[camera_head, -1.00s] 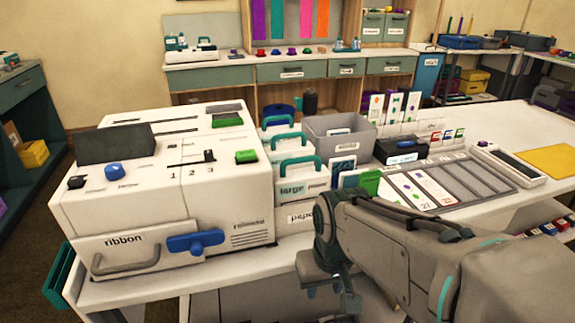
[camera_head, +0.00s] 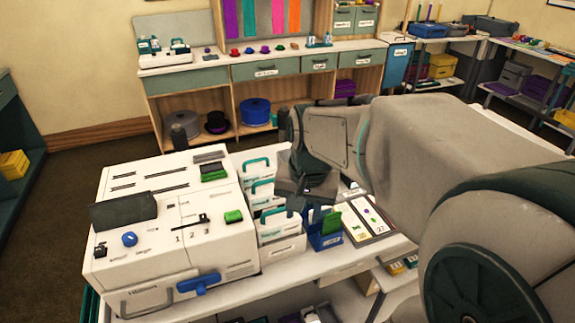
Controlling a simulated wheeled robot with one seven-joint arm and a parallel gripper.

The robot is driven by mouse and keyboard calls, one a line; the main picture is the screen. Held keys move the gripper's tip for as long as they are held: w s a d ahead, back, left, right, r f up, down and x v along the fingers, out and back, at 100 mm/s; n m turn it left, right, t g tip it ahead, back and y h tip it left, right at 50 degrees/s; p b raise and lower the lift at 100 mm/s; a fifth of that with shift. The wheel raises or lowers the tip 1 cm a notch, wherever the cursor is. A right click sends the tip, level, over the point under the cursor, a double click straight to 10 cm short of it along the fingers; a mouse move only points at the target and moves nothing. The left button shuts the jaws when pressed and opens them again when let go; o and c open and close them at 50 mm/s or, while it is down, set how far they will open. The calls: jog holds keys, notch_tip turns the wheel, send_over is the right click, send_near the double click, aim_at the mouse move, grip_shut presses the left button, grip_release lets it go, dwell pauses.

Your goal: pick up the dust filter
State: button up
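I cannot make out which thing is the dust filter; nothing in view is clearly one. My gripper (camera_head: 306,206) points down over the table, beside the white holders with teal handles (camera_head: 281,246) and above or near a blue holder (camera_head: 326,238). Its fingers are small and dark here, and I cannot tell whether they are open or hold anything. My arm hides much of the table's right part, including the grey bin seen earlier.
A big white machine (camera_head: 165,235) with a blue handle (camera_head: 198,284) fills the table's left. A card tray (camera_head: 365,222) lies right of the blue holder. A wooden shelf unit (camera_head: 228,98) stands behind, with a blue round container (camera_head: 255,111) and a dark hat (camera_head: 216,122).

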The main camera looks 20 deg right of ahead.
jog(key=w+d+f+m+g, duration=0.1)
jog(key=w+d+m, duration=1)
send_over(324, 208)
jog(key=shift+m, duration=0.3)
jog(key=f, duration=0.8)
jog(key=shift+d+f, duration=0.3)
jog(key=shift+d, duration=0.05)
jog(key=shift+w+a+f+p, duration=0.1)
jog(key=shift+f+p, duration=0.1)
jog(key=shift+f, duration=0.7)
jog(key=shift+s+a+f+p, duration=0.15)
jog(key=shift+f+p, duration=0.1)
jog(key=shift+f, duration=0.6)
jog(key=shift+w+a+f+p, duration=0.1)
jog(key=shift+w+f+p, duration=0.1)
jog(key=shift+f, duration=0.7)
jog(key=c, duration=0.8)
